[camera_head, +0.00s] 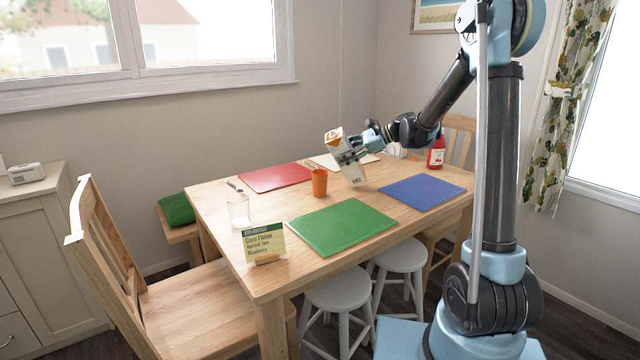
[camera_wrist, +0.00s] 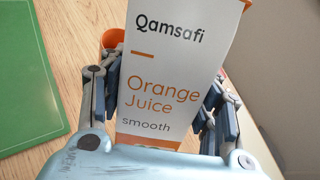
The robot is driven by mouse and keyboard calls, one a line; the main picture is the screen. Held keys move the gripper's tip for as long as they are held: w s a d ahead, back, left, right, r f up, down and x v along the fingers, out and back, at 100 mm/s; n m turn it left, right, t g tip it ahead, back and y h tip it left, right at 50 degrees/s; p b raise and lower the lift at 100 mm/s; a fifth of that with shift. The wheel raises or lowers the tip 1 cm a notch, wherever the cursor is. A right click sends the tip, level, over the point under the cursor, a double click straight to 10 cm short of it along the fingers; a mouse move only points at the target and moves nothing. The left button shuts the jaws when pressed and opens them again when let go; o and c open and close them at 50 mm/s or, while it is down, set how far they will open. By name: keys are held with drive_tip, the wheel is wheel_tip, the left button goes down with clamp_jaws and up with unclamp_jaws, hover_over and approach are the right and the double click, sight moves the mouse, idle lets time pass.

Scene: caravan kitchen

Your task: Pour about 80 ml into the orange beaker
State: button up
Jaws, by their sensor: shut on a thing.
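My gripper (camera_head: 350,156) is shut on a white and orange orange juice carton (camera_head: 355,172). The carton leans, its orange-marked top toward the left. In the wrist view its label (camera_wrist: 165,75) fills the middle, with my gripper's fingers (camera_wrist: 160,105) on both sides. I cannot tell whether its base touches the table. The orange beaker (camera_head: 319,183) stands upright on the table, just left of the carton and apart from it in the head view. In the wrist view the beaker (camera_wrist: 112,39) is mostly hidden behind the carton. Its contents are not visible, and no stream shows.
The wooden table (camera_head: 272,208) holds red (camera_head: 275,177), green (camera_head: 342,226) and blue (camera_head: 422,191) mats. A clear glass (camera_head: 238,211) and a menu card (camera_head: 263,243) stand at the left. A red bottle (camera_head: 436,152) stands at the back right.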

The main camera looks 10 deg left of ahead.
drive_tip(key=shift+w+d+r+m+g+y+b, duration=0.1)
drive_tip(key=shift+m+g+y+b, duration=0.2)
drive_tip(key=shift+y, duration=0.25)
drive_tip(key=shift+r+m+g+y+b, duration=0.1)
drive_tip(key=shift+m+g+y+b, duration=0.15)
drive_tip(key=shift+y, duration=0.3)
drive_tip(key=shift+f+m+g+y+b, duration=0.25)
drive_tip(key=shift+m+y+b, duration=0.45)
drive_tip(key=shift+y, duration=0.6)
idle(1.3)
